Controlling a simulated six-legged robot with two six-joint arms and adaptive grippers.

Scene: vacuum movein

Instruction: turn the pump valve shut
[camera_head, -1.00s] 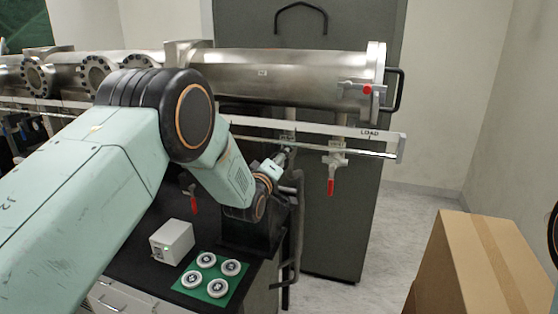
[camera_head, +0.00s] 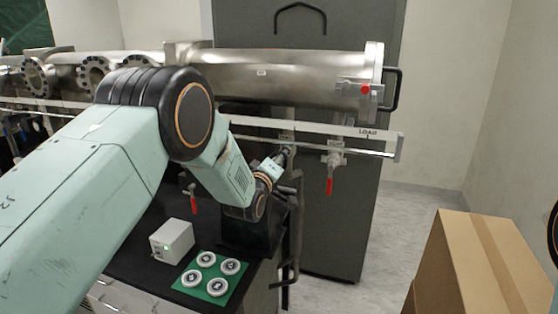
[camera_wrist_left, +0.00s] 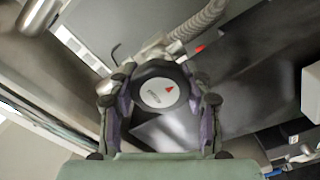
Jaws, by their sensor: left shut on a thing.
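In the head view my left gripper (camera_head: 282,160) is at the end of the green arm, below the steel tube and rail. The knob is too small and covered to make out there. My right gripper is out of view.
A steel tube (camera_head: 290,75) and a rail marked LOAD (camera_head: 365,133) run above. Red-handled valves (camera_head: 330,184) hang below. A grey box (camera_head: 172,241) and a green mat (camera_head: 235,284) with several round pieces lie on the black bench. A cardboard box (camera_head: 480,260) stands right.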

